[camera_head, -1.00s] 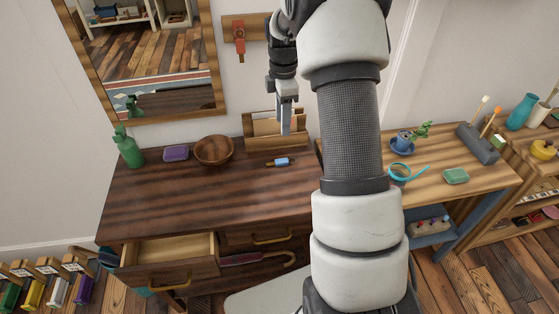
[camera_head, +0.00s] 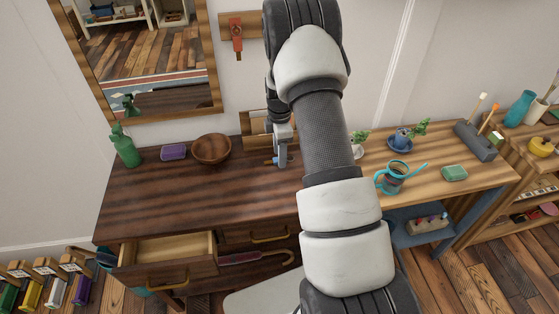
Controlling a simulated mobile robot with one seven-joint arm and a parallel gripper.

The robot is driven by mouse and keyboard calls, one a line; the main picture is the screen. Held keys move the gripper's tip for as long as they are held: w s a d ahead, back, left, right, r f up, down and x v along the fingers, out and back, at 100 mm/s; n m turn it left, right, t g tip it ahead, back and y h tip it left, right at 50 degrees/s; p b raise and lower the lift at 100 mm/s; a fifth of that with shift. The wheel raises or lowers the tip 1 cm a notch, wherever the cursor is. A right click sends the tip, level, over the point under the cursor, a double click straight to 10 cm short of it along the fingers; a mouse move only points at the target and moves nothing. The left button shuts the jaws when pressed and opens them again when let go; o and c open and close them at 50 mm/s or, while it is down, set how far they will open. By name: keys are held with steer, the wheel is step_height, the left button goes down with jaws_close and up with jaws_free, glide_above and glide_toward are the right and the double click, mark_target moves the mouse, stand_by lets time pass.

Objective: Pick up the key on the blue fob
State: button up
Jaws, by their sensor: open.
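The key on the blue fob (camera_head: 269,161) lies on the dark wooden desk, toward its back right. Only its left end shows clearly, because my gripper hides the rest. My gripper (camera_head: 281,163) points down right at the key, with its fingers at or just above desk height. It is open. I cannot tell whether the fingers straddle the fob or touch it.
A wooden holder (camera_head: 253,124) stands close behind my gripper. The left drawer (camera_head: 170,248) is open. The desk front is clear.

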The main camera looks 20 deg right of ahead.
steer(key=shift+f, duration=0.4)
steer(key=shift+c, duration=0.4)
jaws_close()
steer(key=shift+r, duration=0.15)
step_height(320, 180, up, 10)
